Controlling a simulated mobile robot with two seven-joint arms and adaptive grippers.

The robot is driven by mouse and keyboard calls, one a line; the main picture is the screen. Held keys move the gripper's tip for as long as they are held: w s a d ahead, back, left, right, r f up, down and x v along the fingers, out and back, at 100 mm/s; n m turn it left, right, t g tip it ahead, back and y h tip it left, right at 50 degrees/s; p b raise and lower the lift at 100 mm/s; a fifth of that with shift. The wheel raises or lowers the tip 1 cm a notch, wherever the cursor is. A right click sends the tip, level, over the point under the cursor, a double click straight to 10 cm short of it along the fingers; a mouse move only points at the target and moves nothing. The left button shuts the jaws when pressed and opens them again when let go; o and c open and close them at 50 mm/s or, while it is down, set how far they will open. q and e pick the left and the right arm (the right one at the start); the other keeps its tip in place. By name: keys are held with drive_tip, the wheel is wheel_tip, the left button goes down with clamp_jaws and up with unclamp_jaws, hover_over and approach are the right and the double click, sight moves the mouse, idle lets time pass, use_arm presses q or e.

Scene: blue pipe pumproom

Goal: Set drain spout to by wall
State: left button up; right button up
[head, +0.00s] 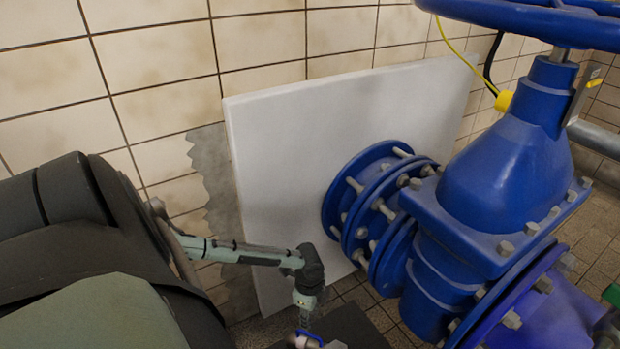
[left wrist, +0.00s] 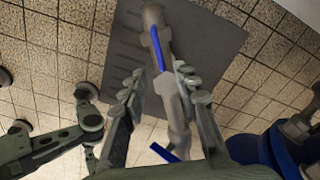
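A thin grey metal pipe piece with blue lever parts, which looks like the drain spout (left wrist: 155,42), runs down the middle of the left wrist view. Its lower end shows at the bottom edge of the head view (head: 303,342), cut off by the frame. My left gripper (left wrist: 162,76) has its two fingers apart, one on each side of the pipe. There is a gap at the left finger; I cannot tell if the right finger touches. In the head view the left gripper (head: 305,305) points down above the pipe. My right gripper is not seen.
A large blue valve (head: 520,170) with bolted flanges (head: 375,205) stands to the right. A white panel (head: 290,150) leans at the tiled wall (head: 150,70). A dark flat plate (left wrist: 118,50) lies below the pipe on the tiled floor.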

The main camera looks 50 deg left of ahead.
use_arm(q)
wheel_tip(320, 180, up, 4)
drive_tip(key=shift+f, duration=0.15)
idle(0.6)
